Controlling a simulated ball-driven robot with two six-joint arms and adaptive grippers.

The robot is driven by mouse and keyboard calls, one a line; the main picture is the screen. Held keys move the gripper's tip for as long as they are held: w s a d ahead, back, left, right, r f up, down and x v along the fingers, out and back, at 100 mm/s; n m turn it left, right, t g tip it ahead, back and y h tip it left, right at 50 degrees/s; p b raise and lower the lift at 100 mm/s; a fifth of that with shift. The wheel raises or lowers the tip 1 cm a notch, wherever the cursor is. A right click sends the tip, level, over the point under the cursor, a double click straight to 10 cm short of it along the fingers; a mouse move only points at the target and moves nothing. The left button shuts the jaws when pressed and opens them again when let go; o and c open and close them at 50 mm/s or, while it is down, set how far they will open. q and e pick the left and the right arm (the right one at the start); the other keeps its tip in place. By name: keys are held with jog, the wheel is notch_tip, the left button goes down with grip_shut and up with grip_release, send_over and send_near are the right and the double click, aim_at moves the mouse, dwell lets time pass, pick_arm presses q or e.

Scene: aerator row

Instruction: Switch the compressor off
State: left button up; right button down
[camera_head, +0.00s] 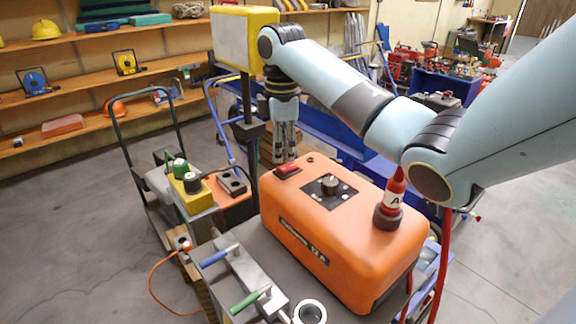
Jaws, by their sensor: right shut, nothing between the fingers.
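The orange compressor (300,235) sits on a grey bench top in the middle of the view. A red switch (288,169) is on its top at the back left corner. A black dial (329,185) sits on a dark plate on its top. My right arm comes in from the right, and my right gripper (284,158) points down with its fingers together, at the red switch. I cannot tell whether the fingertips touch the switch. My left gripper is not in view.
A yellow box with green and black knobs (190,192) is to the left. A yellow-framed panel on a post (232,40) stands behind. Blue and green handles lie in front.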

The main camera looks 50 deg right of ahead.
aim_at(284, 169)
jog(key=shift+f+b, duration=0.35)
jog(key=shift+f, duration=0.85)
dwell(0.7)
notch_tip(284, 169, up, 3)
jog(key=p, duration=0.3)
jog(key=shift+f, duration=0.1)
notch_tip(284, 169, up, 2)
jog(key=shift+r+p, duration=0.1)
jog(key=shift+p, duration=0.95)
jog(key=shift+r, duration=1.05)
jog(key=shift+s, duration=0.1)
